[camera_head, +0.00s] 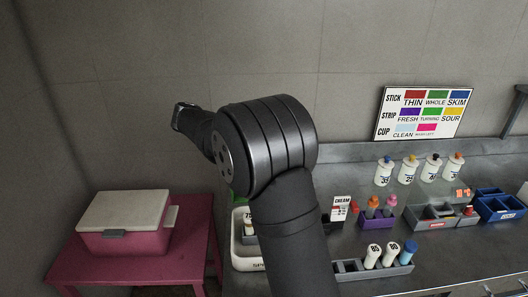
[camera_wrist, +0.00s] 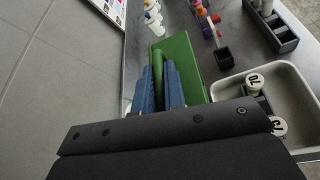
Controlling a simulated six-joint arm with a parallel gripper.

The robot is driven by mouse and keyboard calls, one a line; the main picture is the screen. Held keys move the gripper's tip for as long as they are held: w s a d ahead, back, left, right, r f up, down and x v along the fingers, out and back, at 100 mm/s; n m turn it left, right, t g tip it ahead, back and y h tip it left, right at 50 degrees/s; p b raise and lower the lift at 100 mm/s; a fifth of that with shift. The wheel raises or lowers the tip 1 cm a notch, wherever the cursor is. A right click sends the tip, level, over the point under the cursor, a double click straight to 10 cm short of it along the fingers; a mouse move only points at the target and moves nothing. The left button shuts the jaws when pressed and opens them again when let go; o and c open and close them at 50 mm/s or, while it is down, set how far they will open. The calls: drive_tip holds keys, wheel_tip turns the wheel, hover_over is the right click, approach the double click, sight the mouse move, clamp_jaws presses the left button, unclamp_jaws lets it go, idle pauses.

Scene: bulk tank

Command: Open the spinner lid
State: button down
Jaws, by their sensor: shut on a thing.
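A green panel (camera_wrist: 183,47) with a raised green handle (camera_wrist: 157,66) shows in the wrist view; it seems to be the spinner lid. My gripper (camera_wrist: 160,78) has its two blue fingers on either side of the handle, shut on it. Whether the lid is flat or tilted, I cannot tell. In the head view my arm hides the gripper and nearly all of the green part; only a bit of green (camera_head: 238,197) shows beside the arm.
A pale tray (camera_wrist: 297,82) with white-capped bottles (camera_wrist: 254,83) stands right beside the green part. A pink box with a whitish lid (camera_head: 126,208) stands on a pink table at left. Racks (camera_head: 384,268), bottles and a sign (camera_head: 423,114) occupy the grey bench at right.

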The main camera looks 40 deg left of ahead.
drive_tip(key=shift+n+g+h, duration=0.4)
drive_tip(key=shift+n, duration=0.5)
drive_tip(key=shift+w+a+f, duration=0.3)
drive_tip(key=shift+w+a, duration=0.75)
drive_tip(key=shift+w+a+f, duration=0.25)
drive_tip(key=shift+w+a, duration=0.75)
drive_tip(key=shift+a, duration=0.05)
drive_tip(key=c, duration=1.5)
unclamp_jaws()
drive_tip(key=v, duration=0.7)
drive_tip(key=shift+s+a, duration=0.15)
drive_tip(key=shift+a, duration=0.05)
drive_tip(key=shift+r, duration=0.15)
